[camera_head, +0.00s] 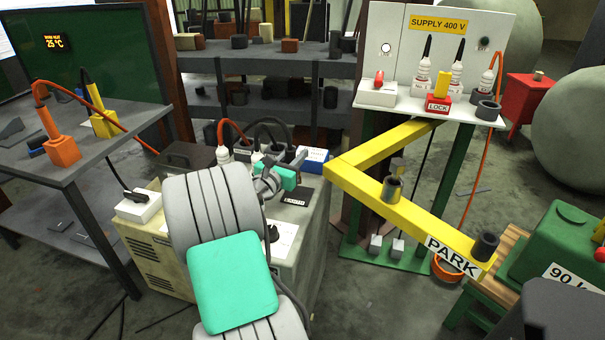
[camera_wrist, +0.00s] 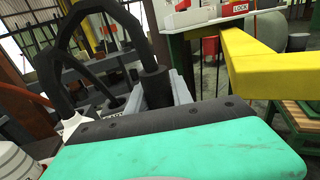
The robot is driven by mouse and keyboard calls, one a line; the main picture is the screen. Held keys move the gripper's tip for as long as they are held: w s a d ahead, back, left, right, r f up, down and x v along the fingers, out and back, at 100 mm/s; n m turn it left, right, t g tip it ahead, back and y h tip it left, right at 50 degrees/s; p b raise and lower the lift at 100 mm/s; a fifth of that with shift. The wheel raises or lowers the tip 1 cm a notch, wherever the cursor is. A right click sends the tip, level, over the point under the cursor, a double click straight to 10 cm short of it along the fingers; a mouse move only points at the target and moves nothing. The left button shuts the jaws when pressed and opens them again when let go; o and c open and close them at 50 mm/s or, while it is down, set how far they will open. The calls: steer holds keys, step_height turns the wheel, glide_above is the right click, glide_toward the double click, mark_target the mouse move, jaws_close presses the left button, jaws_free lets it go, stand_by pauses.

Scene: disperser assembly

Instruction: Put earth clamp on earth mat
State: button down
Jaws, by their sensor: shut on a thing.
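My gripper (camera_head: 268,178) is over the top of the beige cabinet (camera_head: 165,262) in the head view. In the wrist view its grey fingers (camera_wrist: 181,88) are shut on a black cylindrical piece with a thick black cable, which I take to be the earth clamp (camera_wrist: 154,86). The clamp stands roughly upright, and its lower end is hidden behind my wrist. A dark plate with a small white label (camera_head: 294,201), perhaps the earth mat, lies on the cabinet just right of my gripper. The label is too small to read surely. I cannot tell whether clamp and plate touch.
A yellow beam (camera_head: 380,195) marked PARK extends close on the right, below the supply panel (camera_head: 455,50). A blue-and-white box (camera_head: 312,160) and white plugs with cables crowd the cabinet's back. A grey table (camera_head: 75,160) stands left. Floor shows between cabinet and panel.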

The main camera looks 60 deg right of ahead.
steer(key=shift+s+d+f+b, duration=0.2)
steer(key=shift+s+f+b, duration=0.05)
steer(key=shift+f, duration=0.6)
steer(key=shift+s+d+f+b, duration=0.25)
steer(key=shift+s+f, duration=0.05)
steer(key=shift+f, duration=0.5)
steer(key=shift+s+d+f+b, duration=0.2)
steer(key=shift+s+f+b, duration=0.05)
steer(key=shift+f, duration=0.6)
steer(key=shift+f, duration=0.15)
steer(key=c, duration=1.1)
jaws_free()
steer(key=shift+f, duration=0.1)
steer(key=a+p, duration=0.1)
steer(key=a, duration=1.1)
steer(key=shift+w, duration=0.2)
